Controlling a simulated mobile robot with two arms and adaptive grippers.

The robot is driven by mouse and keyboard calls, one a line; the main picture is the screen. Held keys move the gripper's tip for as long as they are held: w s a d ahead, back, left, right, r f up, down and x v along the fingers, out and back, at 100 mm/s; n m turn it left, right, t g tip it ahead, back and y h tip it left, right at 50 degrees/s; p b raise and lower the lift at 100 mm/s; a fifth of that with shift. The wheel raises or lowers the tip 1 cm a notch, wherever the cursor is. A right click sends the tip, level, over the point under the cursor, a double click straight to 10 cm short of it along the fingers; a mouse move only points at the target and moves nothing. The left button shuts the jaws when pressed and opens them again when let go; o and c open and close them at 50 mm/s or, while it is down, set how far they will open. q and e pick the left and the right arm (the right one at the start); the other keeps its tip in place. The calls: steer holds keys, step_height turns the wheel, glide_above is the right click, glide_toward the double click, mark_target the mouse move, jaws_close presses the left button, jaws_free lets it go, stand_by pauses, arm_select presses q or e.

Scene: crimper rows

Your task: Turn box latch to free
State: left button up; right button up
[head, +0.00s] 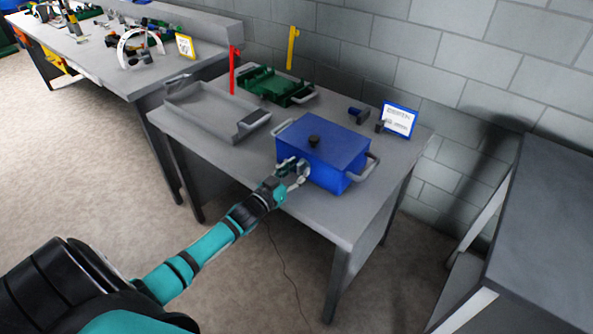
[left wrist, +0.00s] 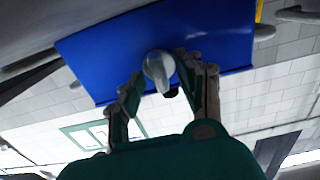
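The blue box (head: 326,150) stands on the grey table, with a black knob on its lid and grey handles at its sides. My left gripper (head: 297,173) is at the box's front face, where the latch is mostly hidden by it in the head view. In the left wrist view the grey, rounded latch (left wrist: 159,70) shows against the blue box (left wrist: 100,55). The two fingers of my left gripper (left wrist: 168,82) stand apart on either side of the latch; I cannot tell whether they touch it. My right gripper is not in view.
A grey tray (head: 205,118) and a green tray (head: 262,84) lie behind the box to the left. A red post (head: 232,72) and a blue-framed sign (head: 398,119) stand on the table. Another workbench (head: 538,235) is at the right.

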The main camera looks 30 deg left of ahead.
arm_select(q)
steer(key=shift+c, duration=0.3)
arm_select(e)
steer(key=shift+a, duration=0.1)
arm_select(q)
jaws_close()
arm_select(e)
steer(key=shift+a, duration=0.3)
arm_select(q)
steer(key=shift+m, duration=0.4)
steer(key=m, duration=0.3)
steer(key=shift+d+m, duration=0.1)
steer(key=shift+m, duration=0.2)
steer(key=m, duration=0.4)
steer(key=shift+f+m, duration=0.1)
steer(key=shift+m, duration=0.2)
steer(key=m+b, duration=0.1)
steer(key=m, duration=0.3)
steer(key=shift+d+f+m+b, duration=0.1)
steer(key=shift+m+b, duration=0.2)
steer(key=shift+b, duration=0.05)
steer(key=shift+m+b, duration=0.7)
steer(key=shift+m, duration=1.5)
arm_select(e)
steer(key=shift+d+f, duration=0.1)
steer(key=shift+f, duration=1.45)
